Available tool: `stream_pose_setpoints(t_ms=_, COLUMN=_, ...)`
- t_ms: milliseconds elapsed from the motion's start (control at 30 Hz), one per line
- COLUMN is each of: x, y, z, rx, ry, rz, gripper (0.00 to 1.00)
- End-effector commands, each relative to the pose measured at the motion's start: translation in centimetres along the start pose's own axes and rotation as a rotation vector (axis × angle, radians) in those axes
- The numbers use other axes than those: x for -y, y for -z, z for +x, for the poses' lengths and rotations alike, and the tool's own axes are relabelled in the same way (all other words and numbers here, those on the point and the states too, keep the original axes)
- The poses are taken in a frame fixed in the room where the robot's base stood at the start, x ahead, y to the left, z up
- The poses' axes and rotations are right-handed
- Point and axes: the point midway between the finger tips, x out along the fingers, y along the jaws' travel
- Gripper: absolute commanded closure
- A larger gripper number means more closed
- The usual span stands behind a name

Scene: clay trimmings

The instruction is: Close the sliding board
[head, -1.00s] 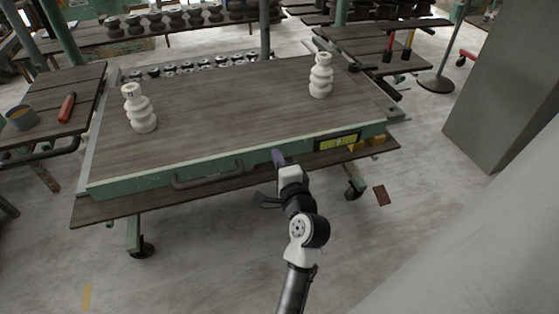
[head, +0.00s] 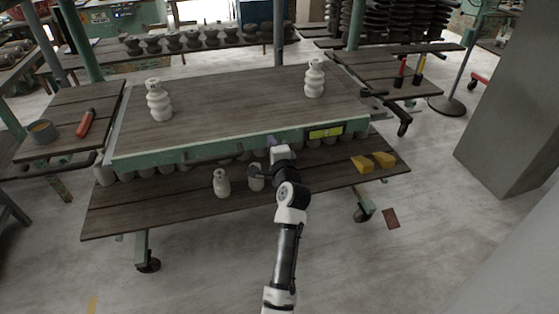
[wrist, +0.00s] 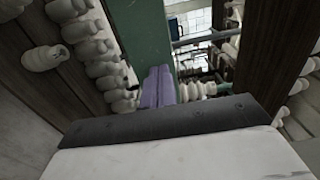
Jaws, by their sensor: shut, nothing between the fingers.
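The sliding board (head: 235,108) is a wide wooden top with a green front edge, a dark bar handle (head: 212,154) and a yellow-green label (head: 325,132). Two pale stacked-ring pieces stand upright on it, one at left (head: 159,101) and one at right (head: 314,79). My gripper (head: 271,141) has purple fingers, shut and empty, at the green front edge right of the handle. In the wrist view the shut fingers (wrist: 158,88) lie against or just before the green front (wrist: 137,35); I cannot tell whether they touch.
A lower wooden shelf (head: 130,211) juts out below the board, holding several pale vases (head: 221,182) and yellow wedges (head: 362,163). A side table at left holds a cup (head: 42,132) and red tool (head: 86,123). A grey pillar (head: 515,110) stands right.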

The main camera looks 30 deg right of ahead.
Motion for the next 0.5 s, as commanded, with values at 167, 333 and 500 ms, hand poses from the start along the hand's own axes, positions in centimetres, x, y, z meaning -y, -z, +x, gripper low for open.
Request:
stream_pose_setpoints(t_ms=167, x=-0.1, y=-0.1, z=4.1, rx=0.001, ry=0.001, rz=0.000, gripper=1.00)
stream_pose_setpoints(t_ms=333, x=-0.2, y=0.0, z=6.8, rx=0.000, ry=0.001, rz=0.002, gripper=1.00)
stream_pose_setpoints(t_ms=500, x=-0.1, y=0.1, z=8.3, rx=-0.001, ry=0.000, rz=0.001, gripper=1.00)
